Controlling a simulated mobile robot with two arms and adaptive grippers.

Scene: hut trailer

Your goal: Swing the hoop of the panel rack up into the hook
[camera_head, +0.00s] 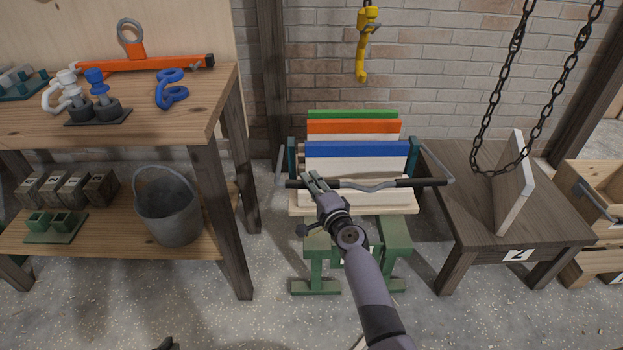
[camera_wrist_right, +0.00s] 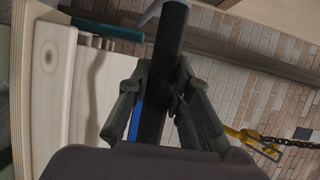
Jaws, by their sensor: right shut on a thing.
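The panel rack (camera_head: 400,205) stands in the middle of the head view and holds upright panels with green, orange, blue and pale edges. Its hoop (camera_head: 420,182), a bar with dark sleeves and a grey bent middle, lies low across the front. My right gripper (camera_head: 314,183) is shut on the left dark sleeve of the hoop. In the right wrist view the dark bar (camera_wrist_right: 172,40) runs between both fingers. The yellow hook (camera_head: 362,50) hangs above and behind the rack, apart from the hoop. Only a dark tip at the bottom edge may be my left gripper (camera_head: 165,344).
A workbench (camera_head: 130,125) with clamps and shackles stands on the left, a grey bucket (camera_head: 168,208) on its lower shelf. On the right, chains (camera_head: 500,90) hang with a pale board over a dark table (camera_head: 455,200). A wooden crate (camera_head: 590,190) stands at far right.

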